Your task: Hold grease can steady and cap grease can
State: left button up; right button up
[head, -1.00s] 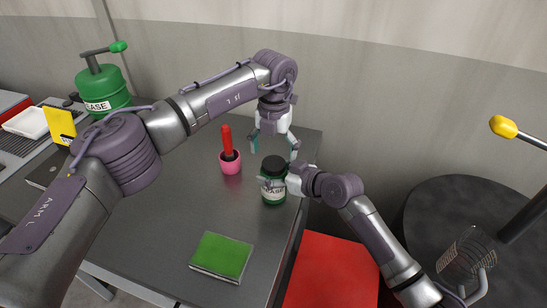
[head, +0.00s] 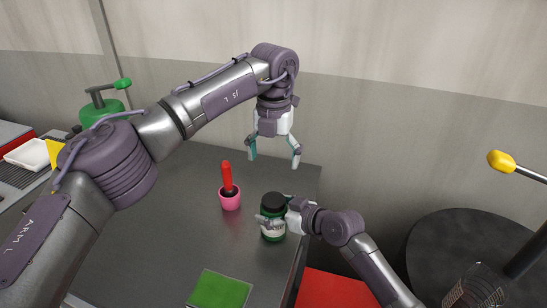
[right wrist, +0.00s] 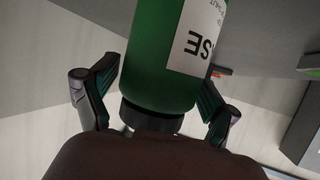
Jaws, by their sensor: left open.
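The green grease can (head: 272,230) stands upright near the right edge of the grey table, with a black cap (head: 273,201) on its top. My right gripper (head: 271,221) comes from the right with its fingers around the can. My left gripper (head: 274,157) points down above and behind the can, open, empty and clear of the cap.
A pink cup (head: 230,202) with a red-handled tool (head: 227,178) stands left of the can. A green pad (head: 220,291) lies at the front. A larger green can (head: 102,108) stands far left, partly hidden by my left arm. A red surface (head: 335,290) lies beyond the table's right edge.

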dwell(0.3)
jog(key=v, duration=1.2)
jog(key=shift+w+d, duration=0.1)
